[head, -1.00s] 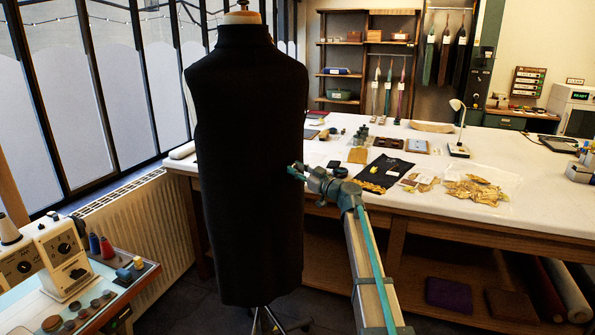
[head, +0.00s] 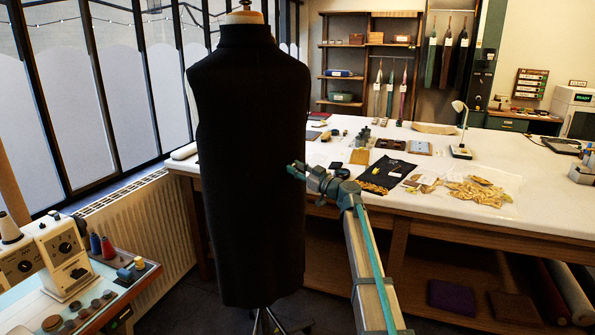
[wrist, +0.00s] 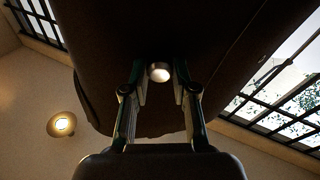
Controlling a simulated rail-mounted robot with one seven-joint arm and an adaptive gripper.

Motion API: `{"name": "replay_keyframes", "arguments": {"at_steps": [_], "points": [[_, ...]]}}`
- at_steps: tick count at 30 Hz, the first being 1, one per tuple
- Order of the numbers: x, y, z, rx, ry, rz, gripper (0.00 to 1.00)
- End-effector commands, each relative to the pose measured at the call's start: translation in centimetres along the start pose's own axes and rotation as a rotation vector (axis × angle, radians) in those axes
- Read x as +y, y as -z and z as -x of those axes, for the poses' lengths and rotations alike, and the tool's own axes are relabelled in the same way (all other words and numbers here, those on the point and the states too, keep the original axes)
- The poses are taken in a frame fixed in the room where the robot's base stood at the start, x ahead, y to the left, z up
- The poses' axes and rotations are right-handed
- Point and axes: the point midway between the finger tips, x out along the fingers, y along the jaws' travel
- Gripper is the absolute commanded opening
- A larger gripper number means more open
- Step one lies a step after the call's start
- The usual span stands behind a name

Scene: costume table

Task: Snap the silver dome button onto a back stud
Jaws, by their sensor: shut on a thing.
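A black sleeveless garment (head: 250,160) hangs on a dress form in the middle of the head view. My gripper (head: 293,171) is at its right edge, about mid-height, with the tips against or very close to the cloth. In the wrist view the dark garment (wrist: 215,40) fills the upper middle. My gripper (wrist: 160,80) is there with a finger on each side of the small, shiny silver dome button (wrist: 160,72), shut on it. The button's far side and any stud behind it are hidden. No back stud can be made out on the cloth.
A long white table (head: 530,180) stands behind, with pouches of gold trim (head: 478,192) and small tools. A sewing machine (head: 58,255) and a tray of buttons are at lower left. A radiator (head: 150,230) and windows line the left.

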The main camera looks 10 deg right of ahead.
Motion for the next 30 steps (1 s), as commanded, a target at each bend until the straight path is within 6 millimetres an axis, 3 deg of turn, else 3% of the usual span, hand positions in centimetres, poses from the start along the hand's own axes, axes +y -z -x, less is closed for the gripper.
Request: {"name": "replay_keyframes", "arguments": {"at_steps": [6,7,12,18,23,30], "points": [[0.02,0.01,-0.17,0.000,0.000,0.000,0.00],[0.03,0.01,-0.17,0.000,-0.001,0.000,0.28],[0.03,0.00,-0.17,0.000,0.000,0.000,0.56],[0.02,-0.01,-0.15,0.000,0.000,0.000,0.56],[0.01,-0.02,-0.13,0.000,0.000,0.000,0.80],[0.01,-0.02,-0.13,0.000,0.000,0.000,0.81]]}}
